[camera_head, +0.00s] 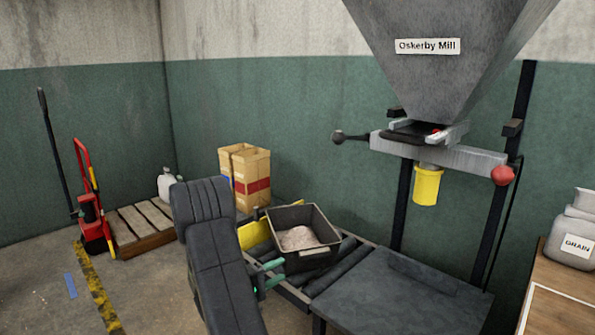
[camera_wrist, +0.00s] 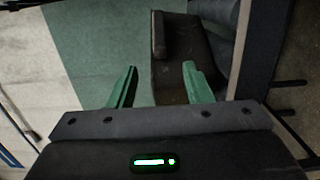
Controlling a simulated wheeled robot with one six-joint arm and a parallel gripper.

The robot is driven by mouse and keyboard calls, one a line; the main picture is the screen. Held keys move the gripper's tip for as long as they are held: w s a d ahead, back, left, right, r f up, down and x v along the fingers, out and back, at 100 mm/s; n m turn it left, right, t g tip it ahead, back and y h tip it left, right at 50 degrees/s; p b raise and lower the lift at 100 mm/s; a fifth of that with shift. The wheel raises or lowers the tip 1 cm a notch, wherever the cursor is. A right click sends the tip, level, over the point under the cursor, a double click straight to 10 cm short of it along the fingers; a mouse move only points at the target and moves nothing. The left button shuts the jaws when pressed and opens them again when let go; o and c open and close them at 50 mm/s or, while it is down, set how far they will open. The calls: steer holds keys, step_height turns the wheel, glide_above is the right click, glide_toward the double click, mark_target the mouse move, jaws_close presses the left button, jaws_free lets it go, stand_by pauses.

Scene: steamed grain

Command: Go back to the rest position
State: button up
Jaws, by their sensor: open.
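My gripper (camera_head: 277,272) has green fingers and is open, with nothing between them. In the head view it is at the near left side of a dark bin (camera_head: 318,262) that holds pale pinkish grain (camera_head: 298,238). The bin sits upright on a dark roller stand. In the wrist view my gripper (camera_wrist: 160,80) shows its two fingers spread apart, with a dark box-like shape, probably the bin (camera_wrist: 182,75), beyond the fingertips. I cannot tell whether a finger touches the bin. My dark arm reaches up at the left of the bin.
A grey hopper (camera_head: 430,70) marked Oskerby Mill hangs above, with a yellow spout (camera_head: 427,186) below it. A dark bench (camera_head: 400,300) stands at front right, beside a wooden table (camera_head: 562,285) with a grain sack (camera_head: 572,245). Cartons (camera_head: 245,175) and a pallet (camera_head: 145,225) stand behind.

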mark_target(301, 259)
steer(key=b+x, duration=0.2)
steer(key=x, duration=0.8)
steer(key=shift+f, duration=0.1)
steer(key=s+d+b, duration=0.1)
steer(key=s, duration=0.1)
steer(key=s+d+b, duration=0.1)
steer(key=s+b, duration=0.1)
steer(key=s, duration=0.1)
steer(key=s+d+b, duration=0.1)
steer(key=s+b, duration=0.1)
steer(key=s, duration=0.1)
steer(key=shift+s+d, duration=0.15)
steer(key=shift+d, duration=0.15)
